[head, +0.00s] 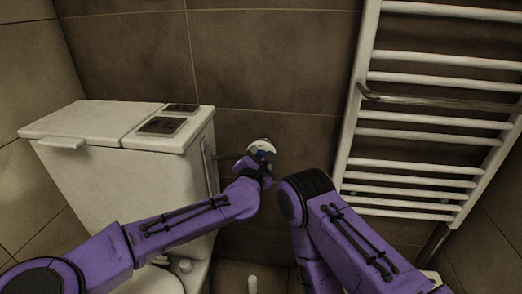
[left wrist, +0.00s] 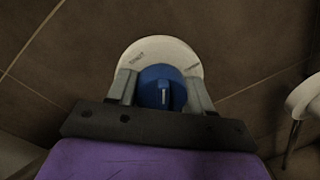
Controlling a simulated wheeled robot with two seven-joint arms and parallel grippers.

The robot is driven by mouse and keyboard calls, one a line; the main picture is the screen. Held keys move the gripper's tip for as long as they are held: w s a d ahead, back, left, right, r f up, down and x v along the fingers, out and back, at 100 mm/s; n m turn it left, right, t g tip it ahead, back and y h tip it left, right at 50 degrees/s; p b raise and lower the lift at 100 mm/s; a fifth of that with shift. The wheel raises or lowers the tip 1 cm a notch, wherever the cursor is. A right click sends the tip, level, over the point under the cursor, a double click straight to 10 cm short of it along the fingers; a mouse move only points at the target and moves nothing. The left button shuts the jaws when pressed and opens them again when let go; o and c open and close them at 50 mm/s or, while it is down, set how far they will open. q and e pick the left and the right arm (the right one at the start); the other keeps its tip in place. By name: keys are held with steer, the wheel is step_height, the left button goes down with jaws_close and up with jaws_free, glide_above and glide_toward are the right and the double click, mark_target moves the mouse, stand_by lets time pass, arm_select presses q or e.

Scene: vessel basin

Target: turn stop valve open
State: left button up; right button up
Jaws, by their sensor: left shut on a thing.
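The stop valve is a round white plate (left wrist: 160,50) with a blue knob (left wrist: 160,86) on the brown tiled wall. Small print runs along the plate's rim, too blurred to read fully. In the left wrist view my left gripper (left wrist: 160,92) has one finger on each side of the blue knob and is shut on it. In the head view the white plate (head: 262,146) shows just beyond my left gripper (head: 256,164), which hides most of the knob. My right arm comes in from the lower right; its gripper is not visible.
A white toilet cistern (head: 120,140) with a panel on its lid stands left of the valve. A white towel rail (head: 430,130) hangs on the wall at the right. Bare tiled wall (head: 270,70) lies above the valve.

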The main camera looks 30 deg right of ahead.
arm_select(q)
steer(key=m+p, duration=0.2)
steer(key=m, duration=0.1)
steer(key=shift+s+r+m+y+p, duration=0.1)
steer(key=shift+m+y+p, duration=0.2)
steer(key=m+p, duration=0.1)
steer(key=m, duration=0.1)
steer(key=shift+m, duration=0.3)
steer(key=shift+f+m+y+p, duration=0.25)
steer(key=shift+m+y+p, duration=0.1)
steer(key=shift+m, duration=1.85)
steer(key=o, duration=0.8)
steer(key=shift+o, duration=1.1)
steer(key=shift+r, duration=0.1)
